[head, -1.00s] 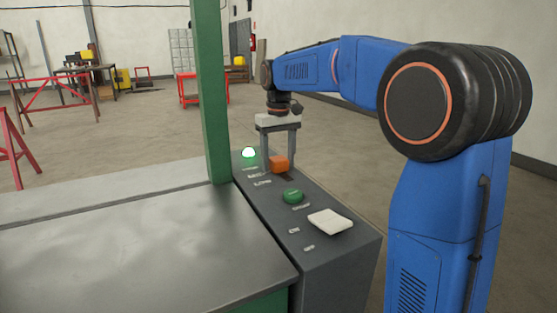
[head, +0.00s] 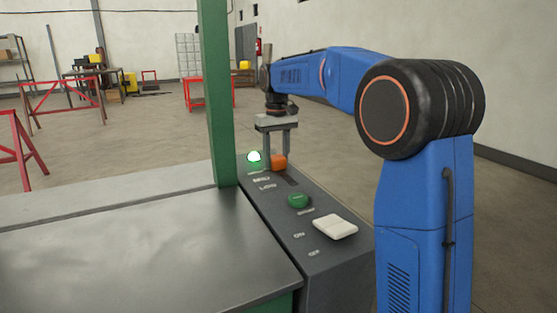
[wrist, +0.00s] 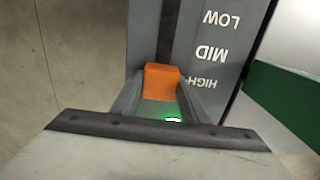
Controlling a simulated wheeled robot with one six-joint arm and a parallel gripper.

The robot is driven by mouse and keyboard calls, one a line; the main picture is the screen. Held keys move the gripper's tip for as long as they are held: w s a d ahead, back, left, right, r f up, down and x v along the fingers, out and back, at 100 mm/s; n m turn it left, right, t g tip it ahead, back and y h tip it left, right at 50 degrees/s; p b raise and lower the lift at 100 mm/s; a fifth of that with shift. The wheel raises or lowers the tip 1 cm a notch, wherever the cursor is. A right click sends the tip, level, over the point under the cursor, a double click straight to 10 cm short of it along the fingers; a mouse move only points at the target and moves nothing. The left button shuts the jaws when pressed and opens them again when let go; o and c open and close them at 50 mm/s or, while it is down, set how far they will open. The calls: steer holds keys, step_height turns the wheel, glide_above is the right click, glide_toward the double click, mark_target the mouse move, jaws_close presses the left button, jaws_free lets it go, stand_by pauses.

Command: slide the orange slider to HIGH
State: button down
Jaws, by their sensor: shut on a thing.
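The orange slider (head: 279,163) stands in a dark slot on the grey control panel (head: 347,262). My gripper (head: 277,154) is shut on it from above, at the far part of the panel. In the wrist view the orange slider (wrist: 161,82) sits between the two fingers. It is level with the HIGH label (wrist: 200,83), with the MID label (wrist: 208,52) and LOW label (wrist: 221,19) further along the bare slot. The slot's end beyond the slider is hidden by my gripper.
A lit green lamp (head: 254,157) is close to the left of my gripper. A green button (head: 299,200) and a white rocker switch (head: 335,227) are on the near panel. A green post (head: 218,90) rises left of the panel.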

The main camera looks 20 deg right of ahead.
mark_target(276, 157)
steer(key=shift+w, duration=0.15)
steer(key=c, duration=1)
jaws_free()
steer(key=shift+c, duration=0.2)
steer(key=shift+r, duration=0.1)
step_height(276, 157, up, 17)
steer(key=shift+r, duration=0.1)
